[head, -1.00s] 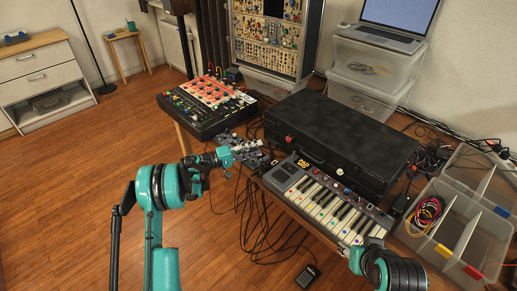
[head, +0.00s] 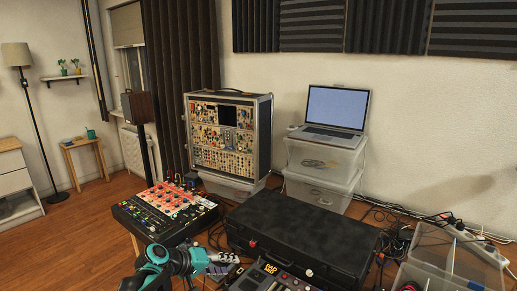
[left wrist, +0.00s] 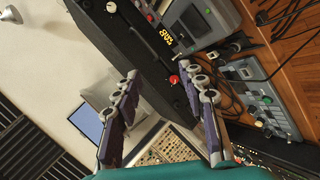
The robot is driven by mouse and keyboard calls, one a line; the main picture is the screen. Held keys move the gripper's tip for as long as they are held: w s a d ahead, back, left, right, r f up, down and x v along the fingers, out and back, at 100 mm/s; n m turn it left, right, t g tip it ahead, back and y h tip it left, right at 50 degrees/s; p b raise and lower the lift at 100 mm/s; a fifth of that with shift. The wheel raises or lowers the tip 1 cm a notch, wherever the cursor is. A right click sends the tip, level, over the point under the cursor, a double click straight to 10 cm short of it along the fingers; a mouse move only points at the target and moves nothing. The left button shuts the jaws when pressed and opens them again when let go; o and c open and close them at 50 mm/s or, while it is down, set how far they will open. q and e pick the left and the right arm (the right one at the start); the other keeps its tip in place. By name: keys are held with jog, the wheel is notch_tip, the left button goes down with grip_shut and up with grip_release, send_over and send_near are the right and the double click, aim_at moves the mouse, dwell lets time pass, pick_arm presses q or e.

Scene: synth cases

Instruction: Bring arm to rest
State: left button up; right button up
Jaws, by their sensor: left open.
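My left gripper (head: 222,262) is at the bottom of the head view, in front of the black case (head: 300,234) and right of the drum machine with red and white pads (head: 166,210). In the left wrist view its two fingers (left wrist: 168,118) are spread apart with nothing between them. The black case also shows there (left wrist: 125,52), beyond the fingers. My right gripper does not show.
A modular synth rack (head: 225,135) and a laptop (head: 337,110) on clear boxes (head: 322,160) stand behind. A divided clear bin (head: 440,255) stands at the right, among loose cables.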

pick_arm(q)
jog(key=s+a+m+y, duration=0.1)
jog(key=s+a+y, duration=0.1)
jog(key=s, duration=0.7)
jog(key=s+a+f+m+y, duration=0.1)
jog(key=s+a+y, duration=0.2)
jog(key=s, duration=0.6)
jog(key=s+a+f+m+y, duration=0.1)
jog(key=s+a+y, duration=0.1)
jog(key=s, duration=0.7)
jog(key=shift+s+a+f+m+y, duration=0.2)
jog(key=shift+s+a+m+y, duration=0.1)
jog(key=shift+y, duration=0.5)
jog(key=shift+d, duration=0.1)
